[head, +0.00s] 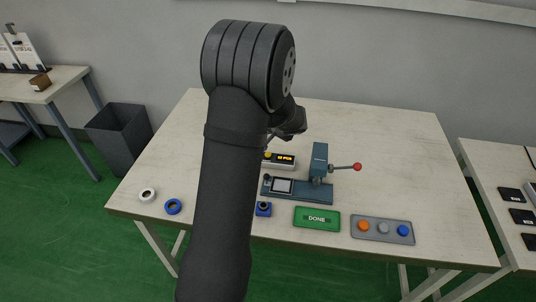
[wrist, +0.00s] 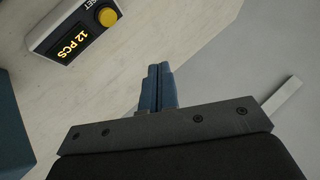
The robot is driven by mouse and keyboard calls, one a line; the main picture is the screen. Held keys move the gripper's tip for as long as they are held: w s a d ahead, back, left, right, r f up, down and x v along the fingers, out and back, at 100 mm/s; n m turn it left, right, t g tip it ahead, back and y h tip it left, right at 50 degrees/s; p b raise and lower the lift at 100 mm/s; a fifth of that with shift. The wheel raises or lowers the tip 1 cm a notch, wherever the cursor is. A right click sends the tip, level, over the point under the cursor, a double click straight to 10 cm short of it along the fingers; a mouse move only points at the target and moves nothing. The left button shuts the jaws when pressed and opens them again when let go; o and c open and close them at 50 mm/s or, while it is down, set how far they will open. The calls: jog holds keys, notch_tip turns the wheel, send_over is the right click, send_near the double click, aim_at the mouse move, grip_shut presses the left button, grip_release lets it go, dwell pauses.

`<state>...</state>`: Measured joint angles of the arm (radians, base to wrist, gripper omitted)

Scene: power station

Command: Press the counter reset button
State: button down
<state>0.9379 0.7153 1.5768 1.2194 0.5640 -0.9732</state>
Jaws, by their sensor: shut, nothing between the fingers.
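The counter is a small white and dark box (wrist: 60,28) at the upper left of the wrist view. It has a lit yellow display reading "12 PCS" (wrist: 75,43) and a round yellow reset button (wrist: 107,17) with partly cut-off lettering beside it. In the head view the counter (head: 281,166) stands on the table behind the press, partly hidden by my arm. My gripper (wrist: 159,66) is shut and empty. Its blue fingertips are apart from the button, to its lower right in the wrist view. In the head view my gripper's dark body shows above the table, behind the counter.
A teal press (head: 319,160) with a red-knobbed lever (head: 357,167) stands close to the counter. In front lie a green DONE plate (head: 317,225), a grey panel with colored buttons (head: 383,237) and tape rolls (head: 173,207). The table's right side (head: 410,150) is clear.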

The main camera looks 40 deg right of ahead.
jog(key=shift+f, duration=4.15)
jog(key=shift+f, duration=0.4)
jog(key=shift+f, duration=0.45)
jog(key=shift+r, duration=0.85)
jog(key=shift+r, duration=0.1)
jog(key=shift+r, duration=2.45)
jog(key=shift+f, duration=0.1)
